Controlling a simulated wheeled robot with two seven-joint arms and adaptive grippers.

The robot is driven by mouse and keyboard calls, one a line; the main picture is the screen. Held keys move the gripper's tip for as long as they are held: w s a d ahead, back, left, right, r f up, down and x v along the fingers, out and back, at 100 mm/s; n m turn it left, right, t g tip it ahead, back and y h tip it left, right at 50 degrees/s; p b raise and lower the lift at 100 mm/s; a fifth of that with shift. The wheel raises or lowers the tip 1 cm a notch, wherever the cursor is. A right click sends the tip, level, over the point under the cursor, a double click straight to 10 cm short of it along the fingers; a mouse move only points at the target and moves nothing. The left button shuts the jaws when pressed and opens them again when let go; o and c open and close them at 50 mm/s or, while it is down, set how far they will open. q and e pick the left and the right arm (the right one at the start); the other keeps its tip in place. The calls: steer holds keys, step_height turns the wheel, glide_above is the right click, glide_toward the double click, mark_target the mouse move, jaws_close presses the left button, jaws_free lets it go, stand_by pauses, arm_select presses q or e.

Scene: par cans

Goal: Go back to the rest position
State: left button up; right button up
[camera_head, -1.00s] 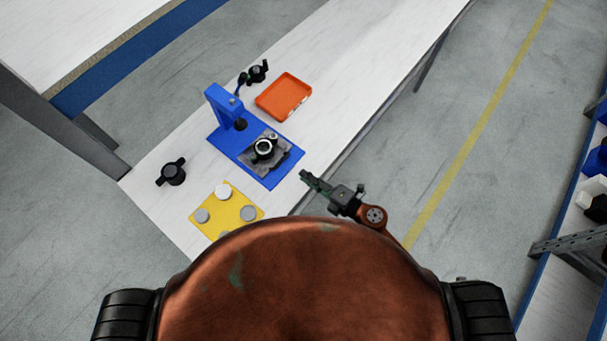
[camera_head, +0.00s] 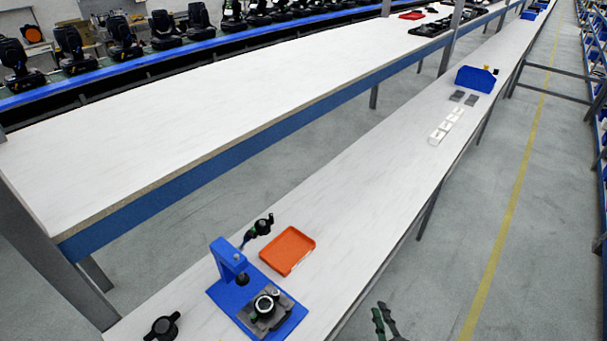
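My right gripper (camera_head: 384,321) shows at the bottom edge, right of the table's front edge and over the floor. Only its dark finger ends are in view. They lie close together, and I cannot tell whether they are open or shut. Nothing is seen held in them.
On the near table (camera_head: 335,245) stand a blue press (camera_head: 228,262) with a grey fixture and round part (camera_head: 265,304), an orange tray (camera_head: 288,250), and dark parts (camera_head: 163,327) and (camera_head: 262,226). A blue box (camera_head: 476,79) stands farther back. Floor (camera_head: 460,220) on the right is clear.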

steer(key=s+d+f+m+g+h, duration=0.35)
steer(key=s+d+m, duration=0.2)
steer(key=d, duration=0.35)
steer(key=s+d+f+m+g+y, duration=0.1)
steer(key=s+f+m+g, duration=0.35)
steer(key=s, duration=0.65)
steer(key=s+d+f+m+g+y, duration=0.1)
steer(key=s+d+f+m+g, duration=0.25)
steer(key=s, duration=0.75)
step_height(320, 180, down, 29)
steer(key=s+a+n+g, duration=0.2)
steer(key=s+a, duration=0.1)
steer(key=s+f+g, duration=0.1)
steer(key=s+f, duration=1.6)
steer(key=s, duration=0.3)
steer(key=shift+f, duration=0.15)
